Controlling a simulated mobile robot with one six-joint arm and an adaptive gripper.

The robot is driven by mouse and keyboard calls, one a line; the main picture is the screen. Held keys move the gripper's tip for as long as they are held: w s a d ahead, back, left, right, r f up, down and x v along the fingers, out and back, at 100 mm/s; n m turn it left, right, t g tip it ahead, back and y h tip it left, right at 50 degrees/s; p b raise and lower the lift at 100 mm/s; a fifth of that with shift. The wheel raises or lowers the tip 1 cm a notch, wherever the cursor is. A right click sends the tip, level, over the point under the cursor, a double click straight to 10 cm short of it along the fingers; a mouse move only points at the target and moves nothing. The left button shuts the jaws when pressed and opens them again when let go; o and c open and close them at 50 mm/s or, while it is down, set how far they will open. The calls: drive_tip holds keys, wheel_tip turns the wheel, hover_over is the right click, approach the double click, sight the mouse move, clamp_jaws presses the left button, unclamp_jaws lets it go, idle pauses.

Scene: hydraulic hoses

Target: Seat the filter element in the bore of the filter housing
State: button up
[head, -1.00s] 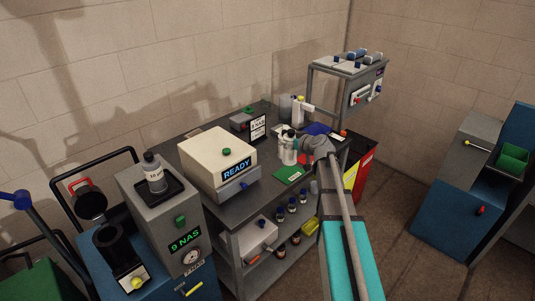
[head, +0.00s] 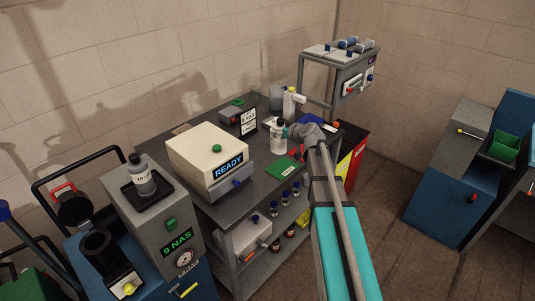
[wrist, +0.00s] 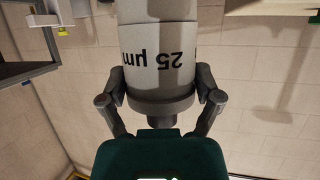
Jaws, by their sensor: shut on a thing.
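In the wrist view, my gripper (wrist: 160,85) is shut on the filter element (wrist: 160,58), a pale cylinder with a grey end cap and the marking "25 µm" reading upside down. What looks like the filter housing (head: 97,252), a black cylinder with an open top, stands on the blue unit at the lower left, far from my gripper. Its bore's inside is dark.
The cream "READY" machine (head: 205,157) and the grey "9 NAS" box (head: 150,220) with a bottle on top stand between my gripper and the housing. A green mat (head: 283,171) lies on the bench. A raised grey stand (head: 345,70) is behind.

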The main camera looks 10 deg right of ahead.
drive_tip(key=s+a, duration=0.2)
drive_tip(key=s, duration=0.1)
drive_tip(key=shift+a+r, duration=0.2)
drive_tip(key=shift+a, duration=0.1)
drive_tip(key=shift+w, duration=0.1)
drive_tip(key=w+f+b, duration=0.9)
drive_tip(key=w, duration=0.4)
drive_tip(key=shift+d, duration=0.25)
drive_tip(key=shift+w, duration=0.1)
drive_tip(key=shift+w+f+b, duration=0.2)
drive_tip(key=shift+f+b, duration=0.8)
drive_tip(key=shift+f, duration=0.05)
drive_tip(key=shift+w+f+b, duration=0.15)
drive_tip(key=shift+f+b, duration=0.8)
drive_tip(key=shift+f, duration=0.05)
